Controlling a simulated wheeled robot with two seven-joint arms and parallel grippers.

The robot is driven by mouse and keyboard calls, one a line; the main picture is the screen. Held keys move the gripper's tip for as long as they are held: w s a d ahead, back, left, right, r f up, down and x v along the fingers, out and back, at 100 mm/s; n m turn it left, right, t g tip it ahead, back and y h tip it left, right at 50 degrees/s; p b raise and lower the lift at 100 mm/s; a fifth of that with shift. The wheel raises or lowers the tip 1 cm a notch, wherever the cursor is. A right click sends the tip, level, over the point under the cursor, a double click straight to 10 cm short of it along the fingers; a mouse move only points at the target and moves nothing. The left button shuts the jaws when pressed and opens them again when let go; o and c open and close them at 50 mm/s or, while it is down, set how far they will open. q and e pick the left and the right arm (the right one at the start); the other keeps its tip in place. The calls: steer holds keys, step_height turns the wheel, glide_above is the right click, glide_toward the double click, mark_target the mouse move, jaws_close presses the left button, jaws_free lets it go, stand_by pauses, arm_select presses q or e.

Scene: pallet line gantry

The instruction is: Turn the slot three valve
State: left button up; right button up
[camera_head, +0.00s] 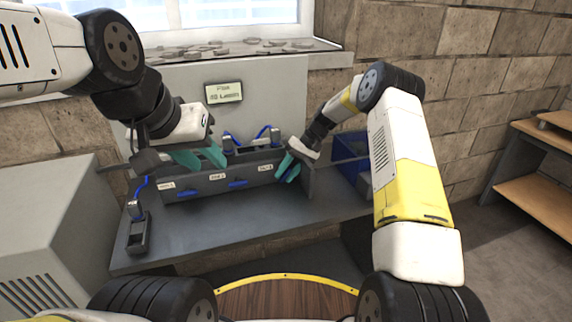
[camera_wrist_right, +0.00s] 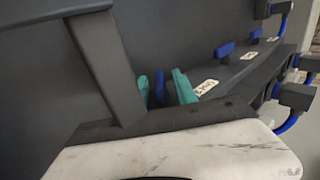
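A dark slot rack (camera_head: 208,186) stands on the bench with three white labels and blue valve handles along its front. Two blue handles, the left one (camera_head: 188,191) and the middle one (camera_head: 237,184), show clearly. The slot three valve is mostly hidden by my right gripper (camera_head: 289,167); in the right wrist view its blue handle (camera_wrist_right: 160,88) lies between the teal fingertips, with narrow gaps beside it. The slot three label (camera_wrist_right: 207,87) is beside the fingers. My left gripper (camera_head: 203,158) is open and empty, above the rack's left part.
A blue bin (camera_head: 350,150) is behind my right arm. A dark device with a blue cable (camera_head: 138,232) sits on the bench's left front. A grey cabinet (camera_head: 55,215) stands left; wooden shelves (camera_head: 535,195) are right. The bench front (camera_head: 215,228) is clear.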

mark_target(290, 167)
steer(key=shift+r, duration=0.1)
steer(key=v, duration=0.7)
steer(key=shift+d+r, duration=0.25)
